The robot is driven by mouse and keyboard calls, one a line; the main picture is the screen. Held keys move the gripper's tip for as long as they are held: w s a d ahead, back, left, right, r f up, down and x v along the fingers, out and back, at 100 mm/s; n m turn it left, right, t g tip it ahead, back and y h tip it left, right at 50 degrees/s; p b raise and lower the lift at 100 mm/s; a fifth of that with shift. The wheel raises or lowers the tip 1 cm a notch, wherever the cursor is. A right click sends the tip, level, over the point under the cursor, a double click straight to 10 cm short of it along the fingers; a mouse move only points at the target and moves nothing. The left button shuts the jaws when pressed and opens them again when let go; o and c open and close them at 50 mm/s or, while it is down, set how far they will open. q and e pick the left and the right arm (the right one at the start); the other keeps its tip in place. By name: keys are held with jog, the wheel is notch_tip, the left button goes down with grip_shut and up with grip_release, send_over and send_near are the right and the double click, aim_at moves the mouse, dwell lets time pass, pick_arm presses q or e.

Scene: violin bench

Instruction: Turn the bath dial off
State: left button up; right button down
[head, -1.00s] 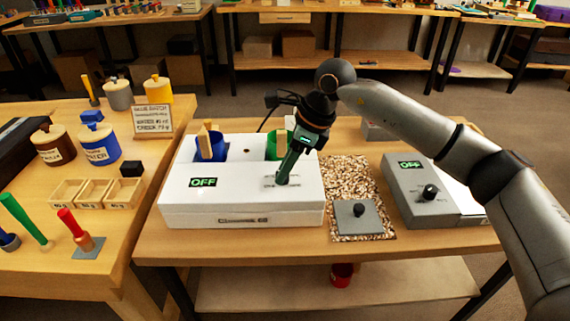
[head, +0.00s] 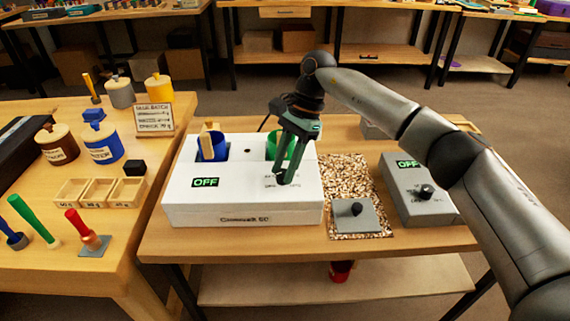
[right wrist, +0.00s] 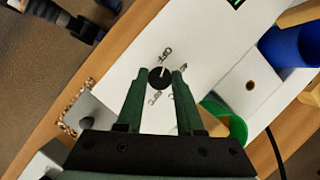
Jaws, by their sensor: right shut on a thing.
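The white bath box (head: 240,205) stands on the bench with a lit display (head: 205,182) reading OFF. Its small round black dial (right wrist: 159,78) sits on the top face, with printed marks around it, one reading OFF (right wrist: 168,54). A light pointer line on the dial points roughly toward that OFF mark. My right gripper (head: 283,180) reaches down onto the box top and is shut on the dial, one finger on each side in the right wrist view (right wrist: 158,77). My left gripper is not in view.
A blue cup (head: 211,148) and a green cup (head: 279,146) sit in the box's wells behind the gripper. A gravel-patterned mat with a grey knobbed plate (head: 356,218) and a grey box (head: 412,195) reading OFF stand to the right. A side table with jars is left.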

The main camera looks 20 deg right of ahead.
jog(key=shift+n, duration=0.6)
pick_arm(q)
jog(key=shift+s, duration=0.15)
pick_arm(e)
jog(key=c, duration=0.5)
grip_release()
jog(key=shift+c, duration=0.2)
pick_arm(q)
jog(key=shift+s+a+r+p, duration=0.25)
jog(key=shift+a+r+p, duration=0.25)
jog(key=shift+p, duration=0.55)
pick_arm(e)
jog(key=v, duration=1.2)
jog(key=shift+w+r, duration=0.25)
jog(key=shift+w, duration=0.1)
